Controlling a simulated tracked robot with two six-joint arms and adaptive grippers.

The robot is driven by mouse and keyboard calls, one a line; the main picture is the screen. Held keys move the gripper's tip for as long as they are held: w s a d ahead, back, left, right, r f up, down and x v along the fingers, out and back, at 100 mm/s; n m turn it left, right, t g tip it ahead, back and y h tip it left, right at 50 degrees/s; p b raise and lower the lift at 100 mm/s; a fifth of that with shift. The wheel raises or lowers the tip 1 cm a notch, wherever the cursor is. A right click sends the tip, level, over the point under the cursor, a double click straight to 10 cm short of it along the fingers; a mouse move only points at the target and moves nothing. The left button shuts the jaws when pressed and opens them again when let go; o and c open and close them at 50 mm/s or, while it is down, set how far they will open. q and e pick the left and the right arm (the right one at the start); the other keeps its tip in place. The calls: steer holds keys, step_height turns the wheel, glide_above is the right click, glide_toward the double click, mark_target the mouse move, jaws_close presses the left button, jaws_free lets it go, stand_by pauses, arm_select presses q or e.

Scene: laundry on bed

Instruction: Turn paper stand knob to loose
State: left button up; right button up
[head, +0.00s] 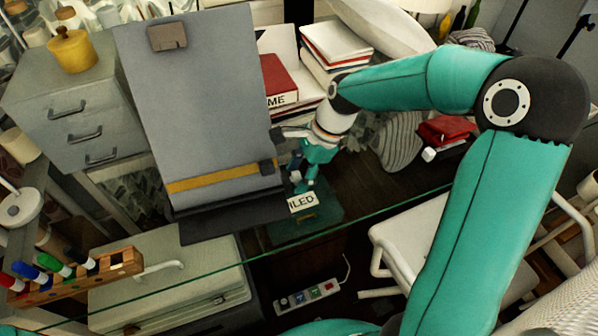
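The paper stand (200,100) is a tilted grey board with a yellow strip low across it and a dark base. A small black knob (266,167) sits at its lower right edge. My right gripper (286,156) is just right of the stand, near the knob. Its fingers look spread, one toward the board's edge and one lower down, with no object visible between them. I cannot tell whether a finger touches the stand. The knob's turn position cannot be read. My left gripper is not in view.
A glass edge (330,227) crosses the front. A grey drawer unit (75,110) stands left of the stand. Red and white books (282,82) lie behind my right gripper. A pen rack (120,265) is at the front left, and a white chair (405,235) at the right.

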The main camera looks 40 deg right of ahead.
jaws_close()
steer(key=t+b, duration=0.2)
steer(key=b, duration=0.3)
steer(key=f+n+t+h+b, duration=0.1)
steer(key=t+b, duration=0.2)
steer(key=b, duration=0.2)
steer(key=s+t+h+b, duration=0.1)
steer(key=t+b, duration=0.2)
steer(key=b, duration=0.2)
steer(key=shift+a+f+n, duration=0.15)
steer(key=shift+f+n, duration=0.1)
steer(key=shift+n, duration=0.15)
steer(key=t+b, duration=0.2)
steer(key=b, duration=0.3)
steer(key=n+t+b, duration=0.1)
steer(key=t+b, duration=0.1)
steer(key=b, duration=0.3)
steer(key=t+b, duration=0.2)
steer(key=b, duration=0.4)
steer(key=shift+s+f+n+h, duration=0.15)
steer(key=shift+f+n+h, duration=0.15)
steer(key=shift+n, duration=0.1)
steer(key=shift+a+r+t+b, duration=0.1)
steer(key=shift+r+t+b, duration=0.25)
steer(key=shift+b, duration=0.55)
steer(key=shift+o, duration=1.2)
jaws_free()
steer(key=shift+f, duration=0.1)
